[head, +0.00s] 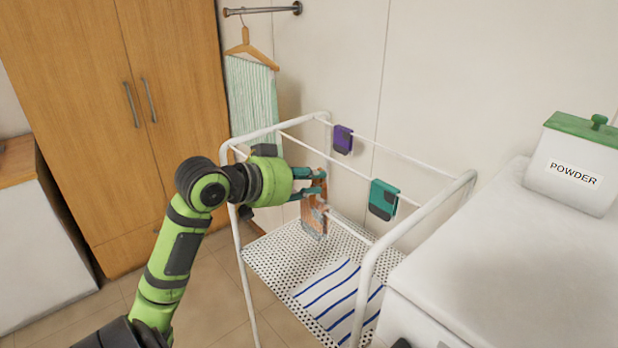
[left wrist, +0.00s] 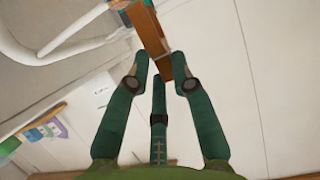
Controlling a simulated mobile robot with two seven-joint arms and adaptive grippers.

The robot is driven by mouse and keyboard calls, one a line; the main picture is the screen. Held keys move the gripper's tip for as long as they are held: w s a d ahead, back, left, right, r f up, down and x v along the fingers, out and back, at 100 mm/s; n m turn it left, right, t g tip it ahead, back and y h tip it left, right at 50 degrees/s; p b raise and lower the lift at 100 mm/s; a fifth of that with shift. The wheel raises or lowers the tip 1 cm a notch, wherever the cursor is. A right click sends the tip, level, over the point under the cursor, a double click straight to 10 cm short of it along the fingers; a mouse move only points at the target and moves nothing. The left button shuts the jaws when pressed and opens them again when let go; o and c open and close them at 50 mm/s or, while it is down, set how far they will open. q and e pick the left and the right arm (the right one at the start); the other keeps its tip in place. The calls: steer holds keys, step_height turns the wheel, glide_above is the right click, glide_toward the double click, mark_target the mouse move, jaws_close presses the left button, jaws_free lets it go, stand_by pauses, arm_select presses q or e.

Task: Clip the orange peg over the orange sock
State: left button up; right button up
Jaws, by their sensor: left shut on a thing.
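My left gripper (head: 318,184) reaches in from the left over the white drying rack and is shut on the orange peg (head: 319,179). In the left wrist view the peg (left wrist: 153,32) is an orange-brown bar running up from between the fingertips (left wrist: 162,82). The orange sock (head: 313,222) hangs from a rail of the rack, just below and beside the fingers. The fingers partly hide the peg and the sock's top, so I cannot tell whether the peg touches the sock. My right gripper is out of view.
The white drying rack (head: 366,290) has thin rails around the gripper. A purple item (head: 343,139) and a teal item (head: 383,200) hang on other rails. A striped cloth (head: 335,292) lies on the dotted lower shelf. A white surface with a powder box (head: 571,168) stands at right.

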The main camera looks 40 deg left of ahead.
mark_target(313, 197)
arm_select(q)
steer(key=shift+f+b, duration=1.1)
steer(key=shift+f, duration=0.85)
steer(key=o, duration=0.8)
steer(key=shift+o, duration=0.2)
steer(key=v, duration=0.7)
steer(key=shift+s, duration=0.25)
